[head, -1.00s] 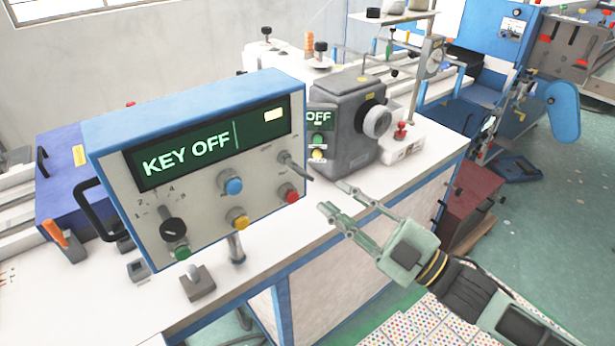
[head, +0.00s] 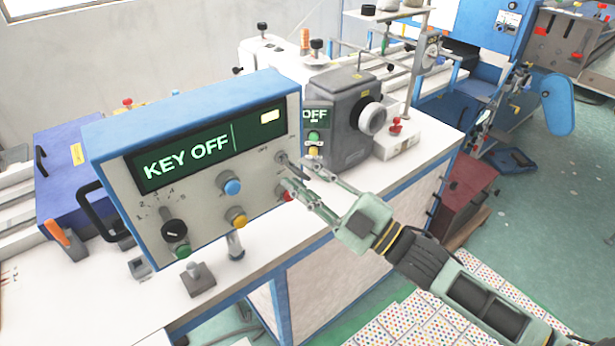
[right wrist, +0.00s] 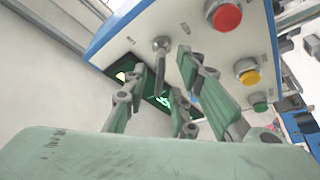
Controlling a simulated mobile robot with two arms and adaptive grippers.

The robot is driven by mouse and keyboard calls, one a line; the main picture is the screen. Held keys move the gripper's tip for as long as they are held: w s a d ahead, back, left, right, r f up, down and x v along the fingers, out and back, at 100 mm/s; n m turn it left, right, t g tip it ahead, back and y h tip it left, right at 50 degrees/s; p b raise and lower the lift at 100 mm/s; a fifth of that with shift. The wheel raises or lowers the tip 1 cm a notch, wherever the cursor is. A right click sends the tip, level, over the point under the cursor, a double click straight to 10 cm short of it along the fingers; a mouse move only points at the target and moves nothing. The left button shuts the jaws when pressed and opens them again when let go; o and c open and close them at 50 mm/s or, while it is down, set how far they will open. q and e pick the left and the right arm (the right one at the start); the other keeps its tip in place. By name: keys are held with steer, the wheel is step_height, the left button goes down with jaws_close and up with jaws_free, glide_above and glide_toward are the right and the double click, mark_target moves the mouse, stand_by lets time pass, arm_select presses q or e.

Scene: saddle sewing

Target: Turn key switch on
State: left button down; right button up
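The control box (head: 200,105) has a blue casing and a pale front panel. Its green display (head: 205,155) reads "KEY OFF". The key switch (head: 281,158) is a small grey metal piece at the panel's upper right, below the display; it also shows in the right wrist view (right wrist: 160,47). My right gripper (head: 290,172) is at the panel's right side, fingers pointing at the key. In the right wrist view its fingers (right wrist: 160,66) are apart, with the key between or just ahead of them; contact is unclear. My left gripper is not in view.
A red button (head: 286,194) sits just below the key, partly behind my fingers. Blue (head: 232,187) and yellow (head: 237,217) buttons and a black rotary knob (head: 174,231) are further left. A grey machine (head: 345,115) with a handwheel stands behind right.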

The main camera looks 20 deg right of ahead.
jaws_close()
steer(key=shift+f+m, duration=0.1)
steer(key=shift+m, duration=0.4)
steer(key=m+t+h+p, duration=0.1)
steer(key=m, duration=0.3)
steer(key=m+t+h+p, duration=0.1)
steer(key=m+h, duration=0.1)
steer(key=m, duration=0.1)
steer(key=m+t+h+p, duration=0.1)
steer(key=m, duration=0.3)
steer(key=shift+s+a+m+t+h, duration=0.2)
steer(key=shift+m+t+h, duration=0.1)
steer(key=shift+t+h, duration=0.1)
steer(key=m+h+p, duration=0.1)
steer(key=m, duration=0.1)
steer(key=m+h+p, duration=0.1)
steer(key=m, duration=0.1)
steer(key=m+h+p, duration=0.1)
steer(key=m, duration=0.1)
steer(key=shift+a+r+m+t, duration=0.15)
steer(key=shift+r+m+t, duration=0.15)
steer(key=shift+t, duration=0.1)
steer(key=shift+m+g+h+p, duration=0.15)
steer(key=shift+m+h+p, duration=0.8)
steer(key=shift+m, duration=0.65)
steer(key=shift+m+g+h+p, duration=0.15)
steer(key=shift+m+h+p, duration=0.75)
steer(key=shift+m, duration=0.7)
steer(key=shift+r, duration=0.1)
